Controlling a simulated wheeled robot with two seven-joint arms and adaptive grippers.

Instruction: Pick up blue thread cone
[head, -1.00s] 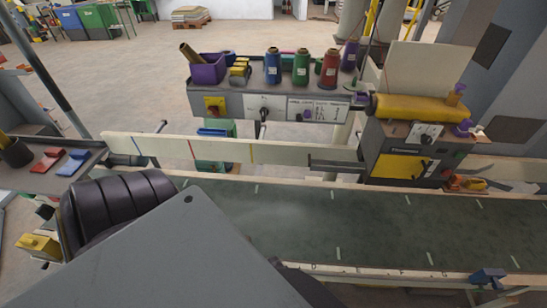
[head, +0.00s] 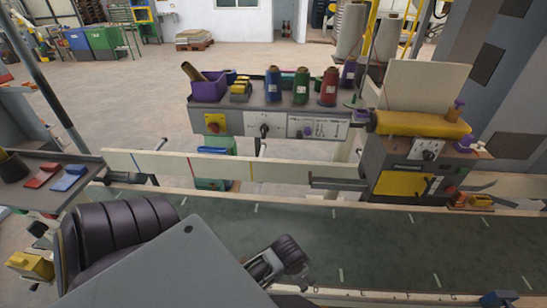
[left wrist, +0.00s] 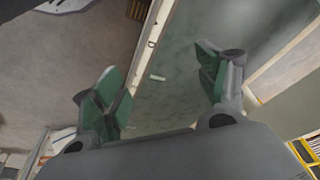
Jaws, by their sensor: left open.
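The blue thread cone (head: 273,84) stands upright on top of the grey control console (head: 235,112), left of a green cone (head: 301,86) and a red cone (head: 329,87). My left gripper (left wrist: 155,72) is open and empty in the left wrist view, its green-padded fingers spread apart above the green belt. The blue cone is not visible between them. In the head view, a part of my arm shows over the belt below the console, well apart from the cone. My right gripper is not in view.
A purple bin (head: 209,88) and yellow items (head: 240,90) sit left of the cones; a purple cone (head: 349,72) stands behind the red one. A pale rail (head: 230,166) runs between the belt (head: 370,235) and the console. A machine with a yellow roll (head: 420,122) stands right.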

